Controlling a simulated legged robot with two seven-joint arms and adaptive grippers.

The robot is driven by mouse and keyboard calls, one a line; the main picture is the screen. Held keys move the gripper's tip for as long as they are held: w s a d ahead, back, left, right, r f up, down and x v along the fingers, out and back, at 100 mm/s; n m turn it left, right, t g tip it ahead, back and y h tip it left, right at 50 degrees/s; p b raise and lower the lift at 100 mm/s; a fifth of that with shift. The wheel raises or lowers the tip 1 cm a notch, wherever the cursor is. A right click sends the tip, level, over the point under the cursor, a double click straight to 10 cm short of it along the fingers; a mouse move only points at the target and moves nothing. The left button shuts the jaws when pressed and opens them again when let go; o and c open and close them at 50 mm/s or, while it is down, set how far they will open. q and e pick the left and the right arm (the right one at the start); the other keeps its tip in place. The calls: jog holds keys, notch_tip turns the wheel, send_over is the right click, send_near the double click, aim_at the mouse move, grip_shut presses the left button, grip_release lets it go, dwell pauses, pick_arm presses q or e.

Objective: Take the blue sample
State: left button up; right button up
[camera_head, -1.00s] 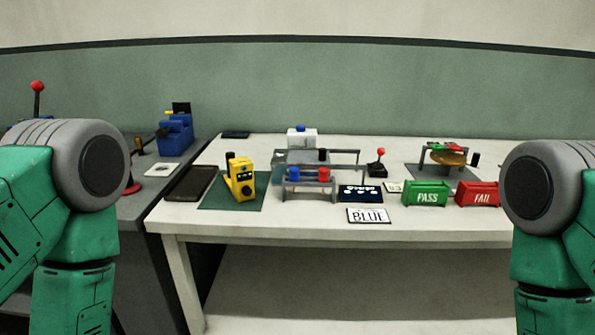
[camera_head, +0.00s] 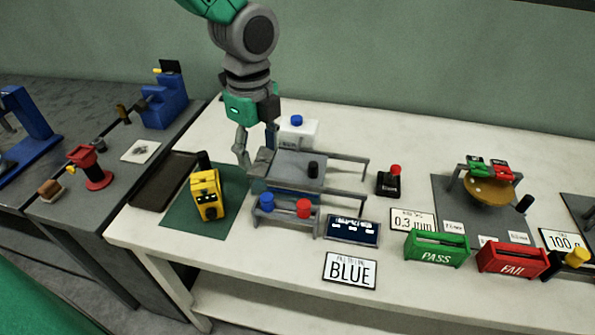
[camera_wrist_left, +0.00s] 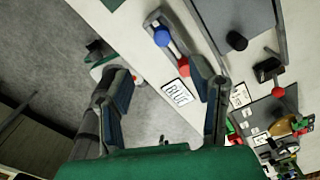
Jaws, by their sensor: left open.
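The blue sample (camera_head: 266,201) stands on the left side of a small grey rack (camera_head: 272,222), with a red sample (camera_head: 304,208) to its right. My left gripper (camera_head: 256,156) is open and empty, pointing down behind the rack by the left end of a raised grey plate. In the left wrist view, the blue sample (camera_wrist_left: 162,37) shows beyond the open fingers (camera_wrist_left: 158,75), and the red sample (camera_wrist_left: 183,66) is close to the right finger. A sign reading BLUE (camera_head: 350,270) lies in front of the rack. My right gripper is not in view.
A yellow device (camera_head: 207,195) stands left of the rack on a green mat (camera_head: 178,222). A grey raised plate (camera_head: 290,168) and a white box (camera_head: 299,133) are behind it. Green PASS (camera_head: 437,249) and red FAIL (camera_head: 513,260) bins stand at right.

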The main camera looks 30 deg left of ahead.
aim_at(267, 196)
pick_arm(q)
jog(key=f, duration=0.6)
jog(key=f+b, duration=0.1)
jog(key=f, duration=0.6)
jog(key=shift+w+d+f, duration=0.2)
jog(key=shift+f, duration=0.1)
jog(key=c, duration=1.1)
